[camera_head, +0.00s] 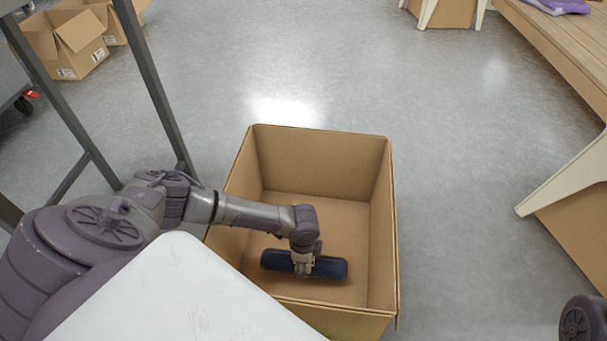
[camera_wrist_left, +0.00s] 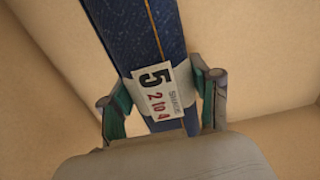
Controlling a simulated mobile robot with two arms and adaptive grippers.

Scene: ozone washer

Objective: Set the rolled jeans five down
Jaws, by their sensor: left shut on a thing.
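The rolled jeans five (camera_head: 330,267) are a dark blue roll lying crosswise, low inside an open cardboard box (camera_head: 391,230). My left gripper (camera_head: 303,268) reaches down into the box and is shut around the middle of the roll. In the left wrist view the jeans (camera_wrist_left: 145,40) run between the fingers of my left gripper (camera_wrist_left: 163,105), with a white label marked "5" and "2 to 4" (camera_wrist_left: 162,92) facing the camera. I cannot tell whether the roll touches the box floor. My right gripper is not in view.
A white surface (camera_head: 185,290) is at the lower left, near the box. A grey metal frame (camera_head: 150,75) stands at left. Cardboard boxes (camera_head: 75,45) sit behind it. A wooden bench (camera_head: 560,45) is at right. Grey floor (camera_head: 450,130) is clear around the box's back and right.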

